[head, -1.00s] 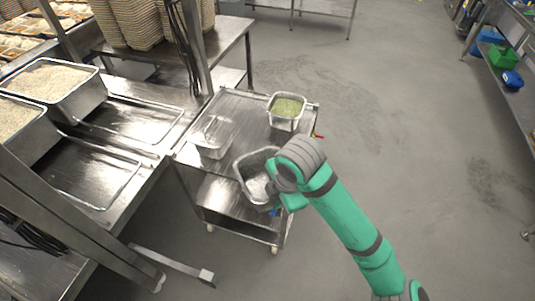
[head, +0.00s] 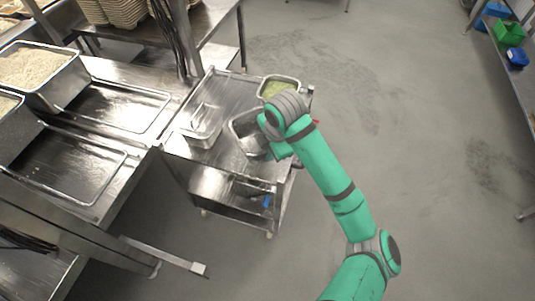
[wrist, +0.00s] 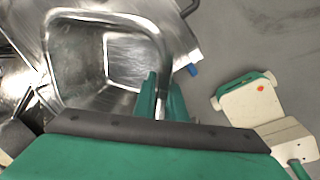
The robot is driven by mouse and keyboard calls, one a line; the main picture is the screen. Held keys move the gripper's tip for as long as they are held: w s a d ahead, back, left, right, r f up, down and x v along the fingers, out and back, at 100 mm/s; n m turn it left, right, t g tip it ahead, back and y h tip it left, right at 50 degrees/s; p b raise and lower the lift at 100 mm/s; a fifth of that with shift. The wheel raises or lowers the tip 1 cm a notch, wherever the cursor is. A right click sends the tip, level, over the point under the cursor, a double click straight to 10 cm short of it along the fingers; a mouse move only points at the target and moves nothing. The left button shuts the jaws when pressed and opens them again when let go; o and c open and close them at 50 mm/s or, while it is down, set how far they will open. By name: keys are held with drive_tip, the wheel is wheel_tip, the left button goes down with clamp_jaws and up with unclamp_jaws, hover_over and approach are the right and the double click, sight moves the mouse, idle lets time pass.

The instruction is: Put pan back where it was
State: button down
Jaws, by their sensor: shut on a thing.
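The pan is an empty metal container (head: 243,130) over the cart's top in the head view, partly hidden by my arm. In the wrist view the pan (wrist: 85,65) fills the upper left, with its open inside facing the camera. My gripper (wrist: 162,103) is shut on the pan's rim at its right side. In the head view my gripper (head: 274,148) is at the pan's right edge, its fingers mostly hidden. I cannot tell whether the pan touches the cart top.
The metal cart (head: 232,90) also holds a smaller clear or metal container (head: 203,125) and a pan of green food (head: 278,84). Left of it is a counter with empty wells (head: 65,165) and a rice pan (head: 45,70). The floor on the right is clear.

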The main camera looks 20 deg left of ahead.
drive_tip(key=w+f, duration=0.1)
drive_tip(key=f, duration=0.1)
drive_tip(key=w+a+f, duration=0.1)
drive_tip(key=w+f, duration=0.2)
drive_tip(key=w, duration=0.1)
drive_tip(key=shift+a+f, duration=0.3)
drive_tip(key=shift+f, duration=1.65)
drive_tip(key=shift+f, duration=0.1)
drive_tip(key=c, duration=1.8)
unclamp_jaws()
